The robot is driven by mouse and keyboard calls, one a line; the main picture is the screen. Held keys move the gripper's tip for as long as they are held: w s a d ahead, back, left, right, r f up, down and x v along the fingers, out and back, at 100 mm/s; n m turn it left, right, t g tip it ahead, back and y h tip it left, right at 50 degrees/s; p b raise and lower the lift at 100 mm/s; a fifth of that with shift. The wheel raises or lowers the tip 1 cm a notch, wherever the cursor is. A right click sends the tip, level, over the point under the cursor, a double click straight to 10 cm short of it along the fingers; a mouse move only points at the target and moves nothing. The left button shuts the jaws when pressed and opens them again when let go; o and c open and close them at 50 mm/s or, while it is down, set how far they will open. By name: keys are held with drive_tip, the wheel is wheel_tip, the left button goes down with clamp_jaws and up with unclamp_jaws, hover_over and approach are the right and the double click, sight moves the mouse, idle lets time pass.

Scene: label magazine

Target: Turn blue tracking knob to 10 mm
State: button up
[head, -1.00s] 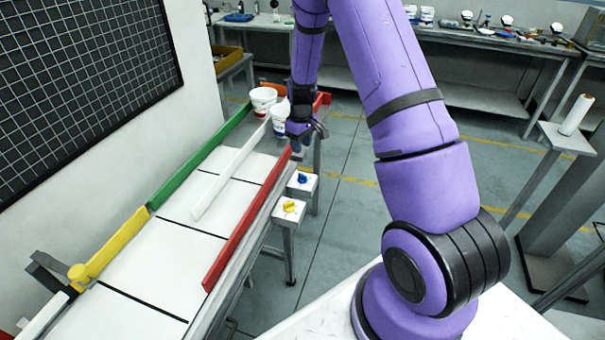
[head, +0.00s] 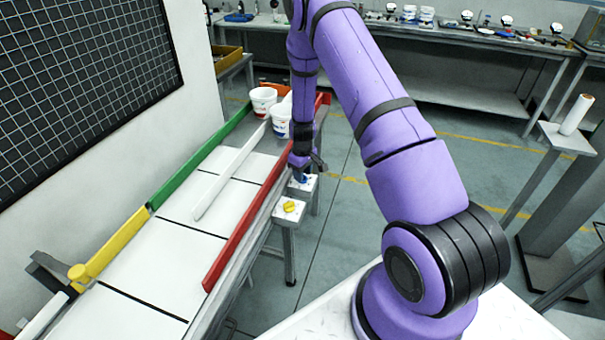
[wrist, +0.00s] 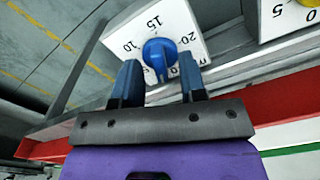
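The blue knob (wrist: 160,54) sits on a white block (wrist: 177,22) with printed numbers, among them 10, 15 and 20. In the wrist view its raised grip runs toward my gripper; I cannot tell its exact reading. My gripper (wrist: 159,62) is open, with its two blue fingertips apart on either side of the knob. Whether they are level with the knob or short of it is unclear. In the head view my gripper (head: 301,171) is low over the block, and the blue knob (head: 300,180) is partly hidden by it.
A yellow knob (head: 290,206) on its own white block stands nearer, and also shows in the wrist view's top right corner. A red rail (head: 240,240) edges the conveyor beside the blocks. White cups (head: 278,118) stand at the conveyor's far end.

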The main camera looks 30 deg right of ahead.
drive_tip(key=shift+f, duration=0.15)
clamp_jaws()
idle(0.4)
